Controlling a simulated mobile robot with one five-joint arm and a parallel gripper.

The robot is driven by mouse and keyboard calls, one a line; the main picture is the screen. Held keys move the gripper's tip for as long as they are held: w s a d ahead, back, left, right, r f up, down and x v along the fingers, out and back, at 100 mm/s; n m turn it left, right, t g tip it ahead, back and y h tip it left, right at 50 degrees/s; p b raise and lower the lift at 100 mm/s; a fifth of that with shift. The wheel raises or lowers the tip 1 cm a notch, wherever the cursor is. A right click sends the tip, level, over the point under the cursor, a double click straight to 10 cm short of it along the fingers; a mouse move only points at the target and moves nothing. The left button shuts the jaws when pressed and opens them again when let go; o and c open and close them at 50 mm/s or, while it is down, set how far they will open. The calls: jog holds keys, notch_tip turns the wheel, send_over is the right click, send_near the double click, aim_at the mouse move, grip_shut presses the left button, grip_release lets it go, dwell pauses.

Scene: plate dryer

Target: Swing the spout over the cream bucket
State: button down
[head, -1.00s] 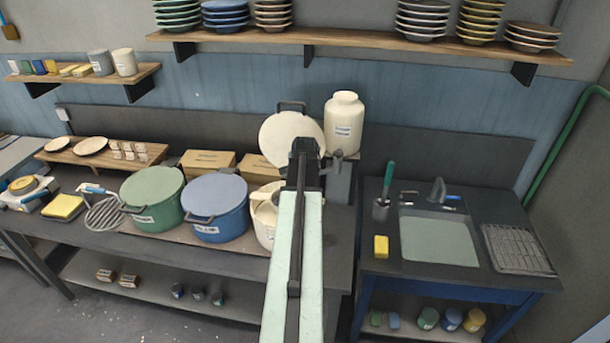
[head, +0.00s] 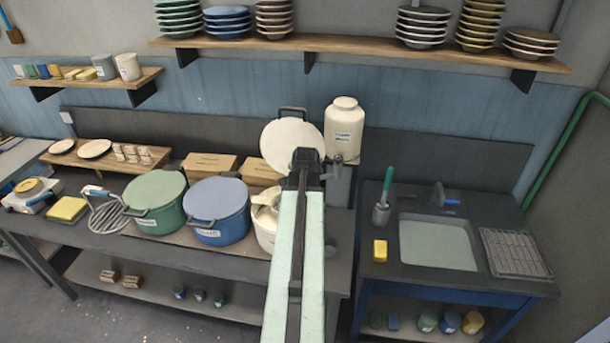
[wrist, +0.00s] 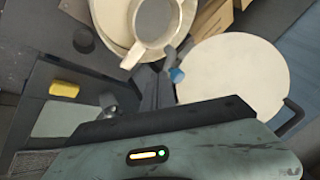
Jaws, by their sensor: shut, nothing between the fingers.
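The cream bucket (head: 265,237) stands on the left counter, right of the blue pot, partly hidden by my arm. A cream jar (head: 344,118) stands behind, with a small grey spout (head: 339,159) low on its front. My gripper (head: 307,158) is shut and empty, left of this spout; I cannot tell whether they touch. In the wrist view, a cream vessel with a handle (wrist: 155,22) shows at the top. A grey piece with a blue tip (wrist: 177,75) lies beside it; I cannot tell whether it is the spout.
A round cream lid (head: 291,138) stands behind my gripper and fills the right of the wrist view (wrist: 235,75). The blue pot (head: 220,207) and green pot (head: 156,192) stand left. The sink (head: 436,245), yellow sponge (head: 380,251) and utensil holder (head: 381,214) are right.

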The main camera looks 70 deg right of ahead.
jog(key=a+r+p, duration=0.4)
jog(key=r, duration=0.1)
jog(key=shift+w+r, duration=0.2)
jog(key=shift+r, duration=0.1)
